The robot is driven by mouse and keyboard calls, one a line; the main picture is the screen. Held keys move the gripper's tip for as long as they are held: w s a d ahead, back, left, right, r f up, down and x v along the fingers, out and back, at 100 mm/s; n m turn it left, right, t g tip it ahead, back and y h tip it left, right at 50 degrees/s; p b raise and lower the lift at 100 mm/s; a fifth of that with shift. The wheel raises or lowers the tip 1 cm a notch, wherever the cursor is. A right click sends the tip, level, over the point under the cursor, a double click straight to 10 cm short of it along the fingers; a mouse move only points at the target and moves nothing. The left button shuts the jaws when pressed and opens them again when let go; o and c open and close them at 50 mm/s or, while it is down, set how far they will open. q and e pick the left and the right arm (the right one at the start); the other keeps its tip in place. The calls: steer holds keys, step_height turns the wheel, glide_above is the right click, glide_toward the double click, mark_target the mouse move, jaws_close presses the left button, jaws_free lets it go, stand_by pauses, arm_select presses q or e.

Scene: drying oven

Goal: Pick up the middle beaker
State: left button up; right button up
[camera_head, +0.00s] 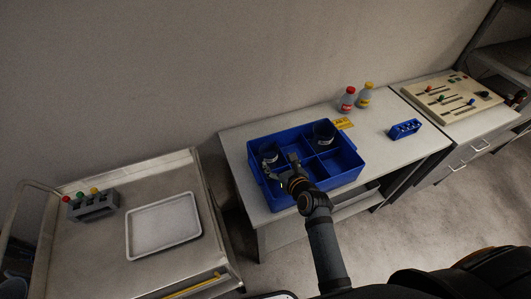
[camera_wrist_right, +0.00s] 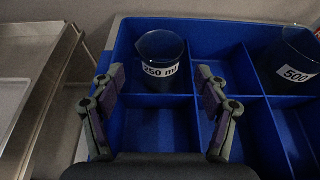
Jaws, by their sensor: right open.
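The blue crate (camera_head: 337,180) on the table is divided into compartments. A dark glass beaker labelled 250 ml (camera_wrist_right: 161,50) stands upright in its back left compartment; it also shows in the head view (camera_head: 269,151). A larger beaker labelled 500 (camera_wrist_right: 290,62) stands in the back right compartment, also in the head view (camera_head: 324,131). No third beaker shows. My right gripper (camera_head: 281,166) is open and empty over the crate's left part. In the wrist view its fingers (camera_wrist_right: 160,76) are spread left and right, in front of the 250 ml beaker. My left gripper is out of view.
Crate dividers and walls stand close around the beakers. Two bottles (camera_head: 347,100) and (camera_head: 366,95), a yellow label (camera_head: 344,124) and a blue rack (camera_head: 405,129) are behind and right. A metal cart (camera_head: 99,242) at left holds a white tray (camera_head: 163,225) and grey rack (camera_head: 94,207).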

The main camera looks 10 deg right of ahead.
mark_target(274, 156)
steer(key=x, duration=0.4)
steer(key=shift+w+f, duration=0.15)
steer(key=shift+w, duration=0.2)
steer(key=p+x, duration=0.1)
steer(key=x, duration=0.3)
steer(key=shift+w, duration=0.25)
steer(key=shift+w+a+f, duration=0.1)
steer(key=shift+w+f, duration=0.1)
steer(key=shift+w, duration=0.1)
steer(key=shift+s+r, duration=0.15)
steer(key=shift+s, duration=0.05)
steer(key=c, duration=0.5)
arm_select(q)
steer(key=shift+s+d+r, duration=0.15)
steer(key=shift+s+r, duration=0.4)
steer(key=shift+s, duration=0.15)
arm_select(e)
steer(key=c, duration=0.5)
